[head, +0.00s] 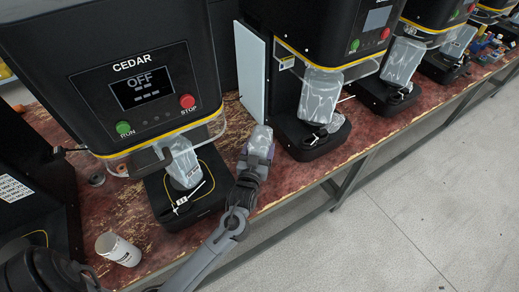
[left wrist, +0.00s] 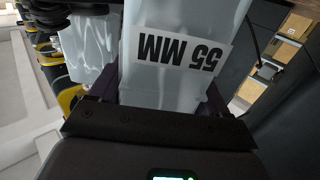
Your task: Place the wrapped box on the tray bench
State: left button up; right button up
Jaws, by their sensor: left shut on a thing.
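My left gripper (head: 252,162) is shut on a translucent grey wrapped box (head: 261,139), above the red-brown bench between the CEDAR machine and the machine to its right. In the left wrist view the wrapped box (left wrist: 165,85) fills the space between the fingers of the gripper (left wrist: 160,98). Its white label (left wrist: 178,52) reads "55 MM" upside down. In the head view I cannot tell whether the box touches the bench. No surface is marked as the tray bench. My right gripper is not in view.
The CEDAR machine (head: 140,80) reads OFF, with a wrapped item (head: 184,165) at its base. More black machines with similar wrapped items (head: 320,95) run rightward. A white upright panel (head: 250,70) stands behind the gripper. A white cup (head: 118,249) is at lower left. Open floor (head: 420,200) lies right.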

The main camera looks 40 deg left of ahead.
pick_arm(q)
jog(key=o, duration=1.4)
jog(key=shift+f, duration=0.15)
